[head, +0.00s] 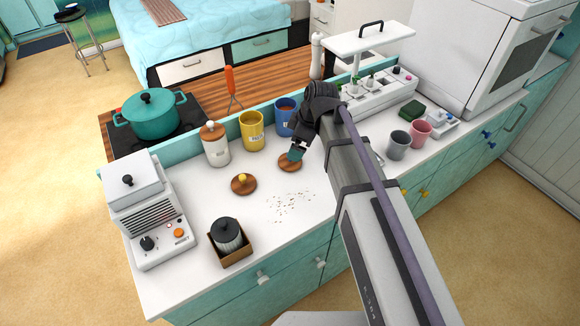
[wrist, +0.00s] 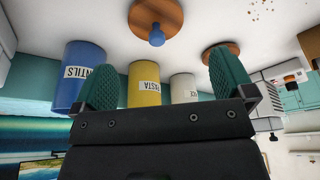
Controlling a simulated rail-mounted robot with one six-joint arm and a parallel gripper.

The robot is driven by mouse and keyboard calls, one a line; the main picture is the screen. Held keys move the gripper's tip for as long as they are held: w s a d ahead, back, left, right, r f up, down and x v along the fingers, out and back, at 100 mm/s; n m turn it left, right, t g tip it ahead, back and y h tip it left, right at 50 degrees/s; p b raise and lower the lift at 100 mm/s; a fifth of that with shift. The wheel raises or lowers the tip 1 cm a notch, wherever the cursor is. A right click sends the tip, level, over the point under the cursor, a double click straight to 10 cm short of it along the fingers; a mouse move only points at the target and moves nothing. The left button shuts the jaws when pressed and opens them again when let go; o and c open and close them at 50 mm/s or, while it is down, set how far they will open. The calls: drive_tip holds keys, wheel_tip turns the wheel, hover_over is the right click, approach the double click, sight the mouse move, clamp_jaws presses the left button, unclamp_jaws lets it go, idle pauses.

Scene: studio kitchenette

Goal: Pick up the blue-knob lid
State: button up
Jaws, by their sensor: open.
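The blue-knob lid (head: 287,165) is a round wooden disc lying on the white counter, in front of the blue canister (head: 285,113). In the wrist view the lid (wrist: 150,12) is at the top centre, with its blue knob (wrist: 156,37) pointing down the picture, between and beyond the fingers. My gripper (head: 296,153) is at the lid in the head view and partly covers it. In the wrist view my gripper (wrist: 162,66) has its two teal fingers wide apart with nothing between them. The exact gap to the knob is hard to tell.
A yellow-knob lid (head: 243,186) lies to the left. A yellow canister (head: 252,133) and a lidded white canister (head: 216,148) stand behind. Brown crumbs (head: 288,207) are scattered in front. Grey (head: 398,144) and pink (head: 421,133) cups stand right of my arm.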

sight(286, 164)
drive_tip(key=b+x, duration=0.1)
drive_tip(key=x, duration=0.2)
drive_tip(key=shift+d, duration=0.15)
drive_tip(key=shift+r, duration=0.1)
drive_tip(key=b+x, duration=0.5)
drive_tip(key=shift+w+f, duration=0.25)
drive_tip(key=shift+w, duration=0.05)
drive_tip(key=shift+r, duration=0.25)
drive_tip(key=c, duration=0.8)
